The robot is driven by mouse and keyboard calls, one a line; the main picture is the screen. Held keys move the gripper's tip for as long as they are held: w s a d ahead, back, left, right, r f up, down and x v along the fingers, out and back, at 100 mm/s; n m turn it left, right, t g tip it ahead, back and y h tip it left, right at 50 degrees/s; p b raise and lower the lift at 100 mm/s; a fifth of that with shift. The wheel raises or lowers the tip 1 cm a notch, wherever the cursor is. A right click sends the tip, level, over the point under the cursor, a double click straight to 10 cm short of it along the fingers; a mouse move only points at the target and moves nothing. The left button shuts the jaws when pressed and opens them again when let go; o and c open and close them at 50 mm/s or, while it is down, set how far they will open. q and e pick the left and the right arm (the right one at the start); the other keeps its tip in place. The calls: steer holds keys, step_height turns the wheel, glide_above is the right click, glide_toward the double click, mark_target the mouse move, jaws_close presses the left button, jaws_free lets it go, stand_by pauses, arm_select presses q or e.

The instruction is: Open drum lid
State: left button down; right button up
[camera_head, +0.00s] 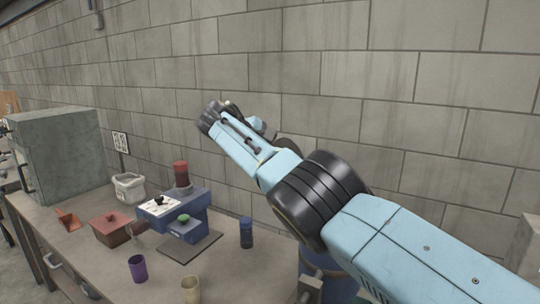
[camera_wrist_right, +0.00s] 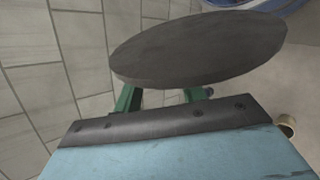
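The drum lid (camera_wrist_right: 200,48), a dark round disc, fills the upper middle of the right wrist view. It is apart from the blue drum (camera_wrist_right: 265,4), whose rim shows at the top right. My right gripper (camera_wrist_right: 163,98) has green fingers that run behind the lid's near edge. Their tips are hidden, but the lid appears held between them. In the head view the blue drum (camera_head: 343,284) stands at the bottom centre, mostly behind my right arm. The right gripper cannot be made out there. My left gripper is in neither view.
A workbench (camera_head: 105,262) on the left carries a grey-green cabinet (camera_head: 62,155), a blue machine (camera_head: 180,210), a red box (camera_head: 110,228), a white container (camera_head: 129,187) and several cups. A block wall (camera_head: 400,60) stands close behind my right arm. Floor shows beside the drum.

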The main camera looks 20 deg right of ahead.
steer(key=shift+o, duration=0.7)
steer(key=v, duration=1.3)
steer(key=shift+s+a, duration=0.15)
steer(key=shift+a, duration=0.05)
